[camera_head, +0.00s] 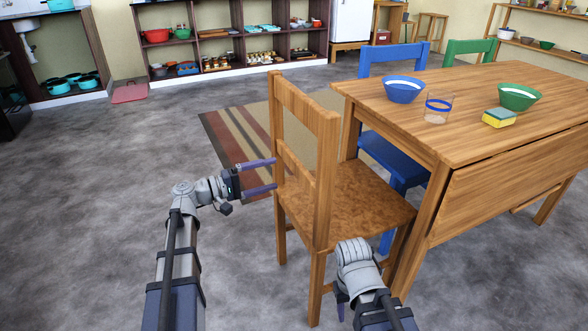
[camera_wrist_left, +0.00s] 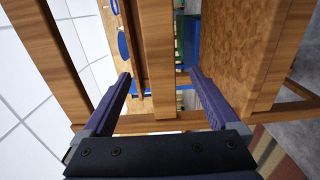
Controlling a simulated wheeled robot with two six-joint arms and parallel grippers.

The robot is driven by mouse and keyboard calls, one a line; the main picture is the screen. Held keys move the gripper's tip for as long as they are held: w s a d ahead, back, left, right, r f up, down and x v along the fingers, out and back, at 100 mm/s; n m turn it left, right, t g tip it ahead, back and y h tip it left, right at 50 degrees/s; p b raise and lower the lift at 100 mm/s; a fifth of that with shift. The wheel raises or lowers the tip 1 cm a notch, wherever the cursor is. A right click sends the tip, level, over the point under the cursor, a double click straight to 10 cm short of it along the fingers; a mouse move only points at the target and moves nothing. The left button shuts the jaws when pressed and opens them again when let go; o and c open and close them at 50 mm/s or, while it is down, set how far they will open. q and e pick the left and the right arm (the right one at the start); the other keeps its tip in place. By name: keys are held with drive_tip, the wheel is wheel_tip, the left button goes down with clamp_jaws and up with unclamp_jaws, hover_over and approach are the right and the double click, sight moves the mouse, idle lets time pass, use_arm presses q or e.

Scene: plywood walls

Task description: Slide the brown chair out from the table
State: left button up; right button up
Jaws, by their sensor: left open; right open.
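The brown wooden chair (camera_head: 345,200) stands at the near side of the wooden table (camera_head: 455,130), its back towards me and its seat reaching the table's corner. My left gripper (camera_head: 275,175) is open at the chair's back, its fingertips at the left part of the frame. In the left wrist view a wooden rail of the chair (camera_wrist_left: 157,50) lies between the open fingers (camera_wrist_left: 160,78); I cannot tell if they touch it. My right gripper (camera_head: 343,305) is open, low beside the chair's front right, mostly hidden behind its own wrist.
A blue bowl (camera_head: 403,89), a glass (camera_head: 438,107), a sponge (camera_head: 499,117) and a green bowl (camera_head: 518,97) sit on the table. Floor left of the chair is clear, with a striped rug (camera_head: 240,130).

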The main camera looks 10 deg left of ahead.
sight(294, 168)
use_arm(q)
drive_tip(key=x, duration=0.9)
drive_tip(key=shift+w+d, duration=0.15)
drive_tip(key=shift+d, duration=0.05)
clamp_jaws()
idle(0.4)
